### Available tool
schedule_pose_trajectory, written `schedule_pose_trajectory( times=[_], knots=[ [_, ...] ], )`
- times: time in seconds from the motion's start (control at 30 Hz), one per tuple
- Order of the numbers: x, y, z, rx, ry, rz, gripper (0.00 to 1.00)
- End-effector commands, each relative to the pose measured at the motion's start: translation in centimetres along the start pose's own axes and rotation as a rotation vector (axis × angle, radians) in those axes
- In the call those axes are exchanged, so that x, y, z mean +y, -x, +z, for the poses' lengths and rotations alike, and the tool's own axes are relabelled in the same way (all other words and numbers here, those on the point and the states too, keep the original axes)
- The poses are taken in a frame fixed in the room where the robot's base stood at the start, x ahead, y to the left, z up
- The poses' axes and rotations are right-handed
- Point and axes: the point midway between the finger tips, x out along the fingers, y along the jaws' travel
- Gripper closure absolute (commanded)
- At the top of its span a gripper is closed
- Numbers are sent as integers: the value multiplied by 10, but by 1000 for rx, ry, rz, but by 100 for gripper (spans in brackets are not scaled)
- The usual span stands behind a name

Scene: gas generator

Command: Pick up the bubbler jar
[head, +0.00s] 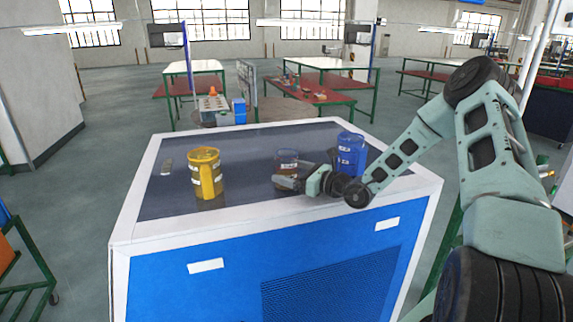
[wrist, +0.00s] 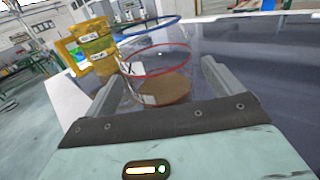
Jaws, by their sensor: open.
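A clear jar (head: 288,157), which I take to be the bubbler jar, stands upright on the dark top of the blue-and-white cabinet. In the wrist view the clear jar (wrist: 157,62) has a blue rim, a red ring and brown contents at its bottom. My gripper (head: 288,179) is low over the cabinet top at the jar's near side. In the wrist view the two fingers of my gripper (wrist: 157,80) are spread, with the jar between or just beyond their tips; contact cannot be told. The gripper partly hides the jar's lower part in the head view.
A yellow jug (head: 206,174) with a handle stands left of the clear jar. A blue container (head: 351,153) stands to its right, close behind my arm. The dark cabinet top (head: 245,150) has free room between jug and jar. A small pale item (head: 166,168) lies at the left.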

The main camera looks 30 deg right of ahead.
Motion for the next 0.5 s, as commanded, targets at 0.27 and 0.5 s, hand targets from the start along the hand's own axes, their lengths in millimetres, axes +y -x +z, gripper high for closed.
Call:
schedule_pose_trajectory(
  times=[0.27, 0.5],
  knots=[
    [0, -22, 1, 0, 0, 0, 8],
    [0, -22, 0, 0, 0, 0, 28]
  ],
)
